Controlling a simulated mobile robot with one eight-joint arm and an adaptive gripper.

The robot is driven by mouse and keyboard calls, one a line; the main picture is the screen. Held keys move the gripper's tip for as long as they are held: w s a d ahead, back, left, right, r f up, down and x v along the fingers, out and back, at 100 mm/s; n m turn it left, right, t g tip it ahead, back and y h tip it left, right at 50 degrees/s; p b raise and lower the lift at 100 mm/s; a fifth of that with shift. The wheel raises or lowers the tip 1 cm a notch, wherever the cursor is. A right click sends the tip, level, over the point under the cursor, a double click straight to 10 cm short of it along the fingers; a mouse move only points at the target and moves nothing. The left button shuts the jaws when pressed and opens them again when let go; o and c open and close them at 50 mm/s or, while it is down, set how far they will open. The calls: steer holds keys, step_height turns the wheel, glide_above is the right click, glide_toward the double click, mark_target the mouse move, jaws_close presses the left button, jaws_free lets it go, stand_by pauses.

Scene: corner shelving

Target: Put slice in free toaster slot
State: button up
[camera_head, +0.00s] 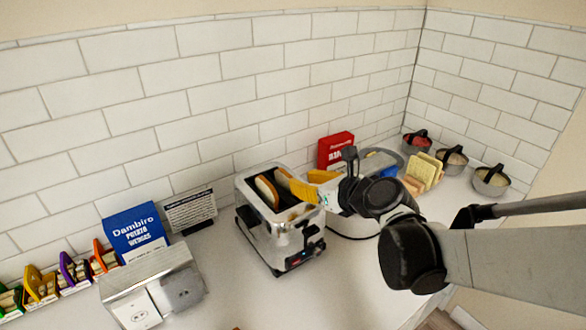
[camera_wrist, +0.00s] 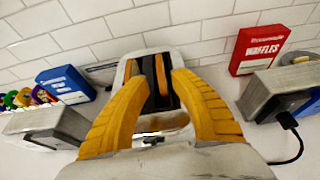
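The silver toaster (camera_head: 278,240) stands on the counter with dark slots in its top. Two slices show in it in the head view: a left slice (camera_head: 266,191) and another slice (camera_head: 283,178) to its right. My gripper (camera_head: 312,184) is at the toaster's right end, its yellow fingers spread. In the wrist view my gripper (camera_wrist: 157,80) has its fingers wide apart with nothing seen gripped. Beyond them is the toaster (camera_wrist: 128,68), where an orange-brown slice edge (camera_wrist: 161,75) stands beside a dark slot.
A red waffle box (camera_head: 335,150) and a holder with bread slices (camera_head: 424,172) stand to the right. A blue potato-wedges box (camera_head: 135,231) and a metal dispenser (camera_head: 150,280) stand left. Several bowls sit in the corner. The front counter is clear.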

steer(key=s+d+n+g+h, duration=0.1)
steer(key=s+d+n+h, duration=0.1)
steer(key=s+d+n, duration=0.3)
steer(key=s+d+f+n+g+h+p, duration=0.1)
steer(key=s+d+n+h, duration=0.2)
steer(key=s+n, duration=0.7)
steer(key=s+d+f+n+g+h, duration=0.1)
steer(key=s+d+n, duration=0.6)
steer(key=n, duration=0.7)
steer(key=shift+s+g+h, duration=0.35)
steer(key=shift+g+h, duration=0.25)
steer(key=shift+h, duration=0.2)
steer(key=shift+d, duration=0.1)
step_height(320, 180, down, 4)
steer(key=b, duration=0.3)
steer(key=shift+b, duration=0.4)
